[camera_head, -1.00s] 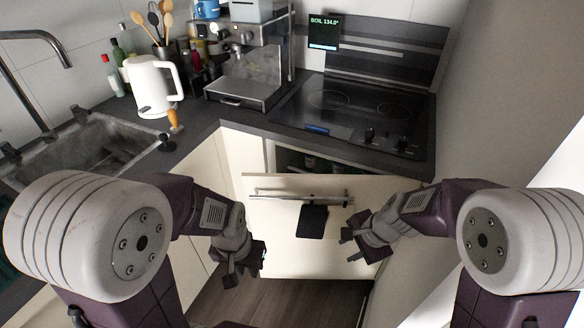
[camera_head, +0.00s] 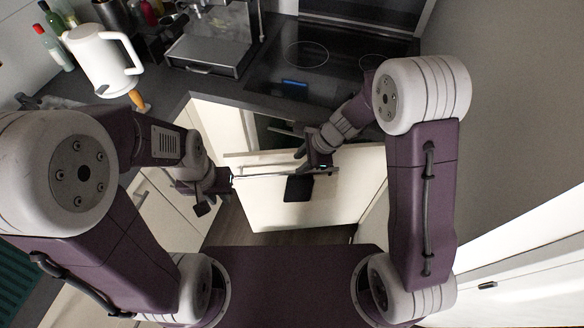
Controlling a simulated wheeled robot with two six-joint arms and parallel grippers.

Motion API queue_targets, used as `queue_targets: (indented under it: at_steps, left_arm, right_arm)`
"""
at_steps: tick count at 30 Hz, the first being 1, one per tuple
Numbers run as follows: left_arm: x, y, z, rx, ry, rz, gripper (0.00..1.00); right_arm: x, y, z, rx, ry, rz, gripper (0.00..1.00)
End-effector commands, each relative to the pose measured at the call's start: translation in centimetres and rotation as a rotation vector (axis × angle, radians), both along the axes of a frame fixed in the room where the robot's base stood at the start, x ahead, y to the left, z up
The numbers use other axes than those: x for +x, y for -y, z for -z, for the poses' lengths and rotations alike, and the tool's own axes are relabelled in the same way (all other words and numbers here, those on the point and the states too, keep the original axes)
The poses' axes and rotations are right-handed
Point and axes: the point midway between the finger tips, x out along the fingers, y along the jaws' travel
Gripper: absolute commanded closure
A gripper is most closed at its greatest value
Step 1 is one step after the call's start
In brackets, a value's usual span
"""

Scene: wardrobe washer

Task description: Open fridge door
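A pale door panel (camera_head: 345,190) stands out below the cooktop, with a dark opening (camera_head: 272,128) behind its top edge. A metal bar handle (camera_head: 262,172) runs along its upper part, with a black pad (camera_head: 298,188) hanging below it. Whether this panel is the fridge door I cannot tell. My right gripper (camera_head: 312,158) is at the panel's top edge, just above the handle; its fingers are dark and overlapping, so its opening and any contact are unclear. My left gripper (camera_head: 214,192) is open and empty, just left of the panel and the handle's left end.
A white kettle (camera_head: 103,62) and a coffee machine (camera_head: 212,45) stand on the dark counter. The cooktop (camera_head: 300,70) lies behind the opening. A plain wall (camera_head: 510,110) closes the right side. Bare floor (camera_head: 232,222) shows between the cabinets and my base.

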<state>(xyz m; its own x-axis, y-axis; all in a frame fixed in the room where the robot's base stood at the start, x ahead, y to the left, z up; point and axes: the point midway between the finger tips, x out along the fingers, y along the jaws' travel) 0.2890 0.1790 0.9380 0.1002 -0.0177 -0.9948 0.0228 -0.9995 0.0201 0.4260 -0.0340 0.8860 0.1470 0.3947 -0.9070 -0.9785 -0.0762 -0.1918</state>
Motion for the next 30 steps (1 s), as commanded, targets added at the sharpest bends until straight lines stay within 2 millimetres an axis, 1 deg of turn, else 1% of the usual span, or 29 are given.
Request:
queue_targets:
  at_steps: [1,3,6,9,13,19,20,21,23,30]
  left_arm:
    - [0.0,0.0,0.8,0.0,0.0,0.0,0.78]
    - [0.0,0.0,1.3,0.0,0.0,0.0,0.78]
    - [0.0,0.0,1.8,0.0,0.0,0.0,0.78]
    - [0.0,0.0,2.0,0.0,0.0,0.0,0.78]
    - [0.0,0.0,2.1,0.0,0.0,0.0,0.78]
    - [0.0,0.0,2.0,0.0,0.0,0.0,0.78]
    - [0.0,0.0,2.0,0.0,0.0,0.0,0.78]
    - [0.0,0.0,2.0,0.0,0.0,0.0,0.78]
    - [0.0,0.0,2.0,0.0,0.0,0.0,0.78]
    - [0.0,0.0,2.0,0.0,0.0,0.0,0.78]
  right_arm:
    - [0.0,-0.5,1.6,-0.001,-0.004,-0.002,0.66]
    - [0.3,-1.1,2.9,-0.001,-0.004,-0.002,0.66]
    - [0.6,-1.8,4.5,-0.001,-0.003,-0.001,0.66]
    - [0.8,-2.3,5.5,0.0,-0.001,-0.001,0.66]
    - [0.9,-2.6,6.0,0.0,-0.001,-0.001,0.66]
    - [0.9,-2.6,5.9,0.0,0.0,-0.001,0.66]
    - [0.9,-2.6,5.9,0.0,0.0,-0.001,0.71]
    - [0.9,-2.6,5.9,0.0,0.0,-0.001,0.82]
    - [0.9,-2.6,5.9,0.0,0.0,-0.001,0.99]
    - [0.9,-2.6,5.9,0.0,0.0,-0.001,1.0]
